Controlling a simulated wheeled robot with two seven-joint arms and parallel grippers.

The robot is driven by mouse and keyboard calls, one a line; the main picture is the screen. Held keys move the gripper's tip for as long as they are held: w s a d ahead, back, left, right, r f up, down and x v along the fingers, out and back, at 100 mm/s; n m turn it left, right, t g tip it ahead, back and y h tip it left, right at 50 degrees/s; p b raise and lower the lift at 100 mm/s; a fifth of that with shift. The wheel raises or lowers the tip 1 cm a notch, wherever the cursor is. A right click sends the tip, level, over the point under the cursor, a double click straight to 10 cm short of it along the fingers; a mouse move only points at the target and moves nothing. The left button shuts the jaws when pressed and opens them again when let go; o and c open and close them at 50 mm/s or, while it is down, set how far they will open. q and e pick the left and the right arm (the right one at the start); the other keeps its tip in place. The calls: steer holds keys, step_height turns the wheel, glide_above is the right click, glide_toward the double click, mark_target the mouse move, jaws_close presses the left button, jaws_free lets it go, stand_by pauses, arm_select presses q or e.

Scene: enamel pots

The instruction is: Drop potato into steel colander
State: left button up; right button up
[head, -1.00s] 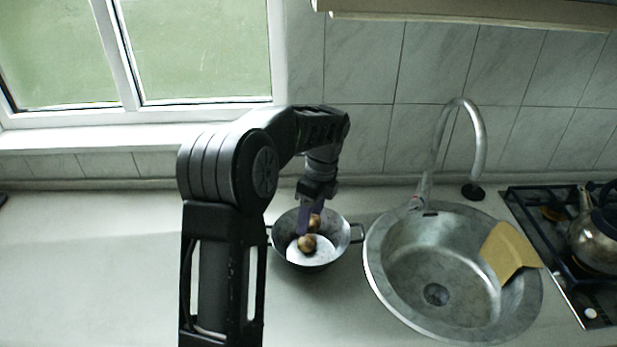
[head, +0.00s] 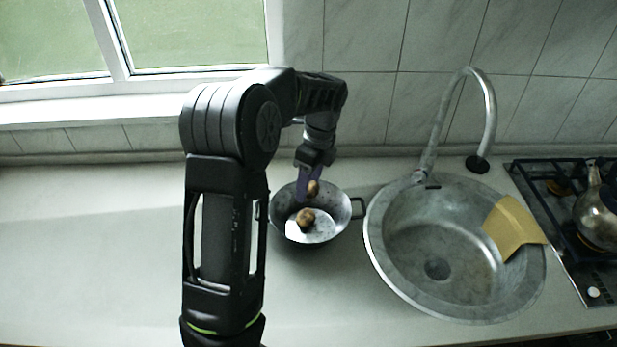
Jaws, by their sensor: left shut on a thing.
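The steel colander (head: 338,204) stands on the counter left of the sink, with a handle on its right side. One brown potato (head: 306,217) lies inside it on the bottom. My left gripper (head: 306,194) points down over the colander and is shut on another small brown potato (head: 313,188), which is partly hidden by the fingers. Whether the held potato touches the colander is hard to tell. My right gripper is not in view.
A round steel sink (head: 400,262) with a tall curved faucet (head: 489,110) is to the right. A tan cloth or sponge (head: 514,228) lies over the sink's right rim. A gas stove (head: 560,225) with a metal kettle (head: 598,212) is at far right. The left counter (head: 90,250) is clear.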

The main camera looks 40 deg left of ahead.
mark_target(311, 184)
arm_select(q)
steer(key=shift+f+b, duration=1.2)
steer(key=shift+f, duration=0.65)
steer(key=o, duration=1.5)
steer(key=shift+r, duration=0.1)
steer(key=shift+w+r, duration=0.15)
steer(key=shift+r, duration=0.3)
steer(key=r, duration=0.4)
steer(key=w+r, duration=0.1)
steer(key=r, duration=0.1)
steer(key=shift+d+r+b, duration=0.3)
steer(key=shift+r+b, duration=0.05)
steer(key=shift+s, duration=0.1)
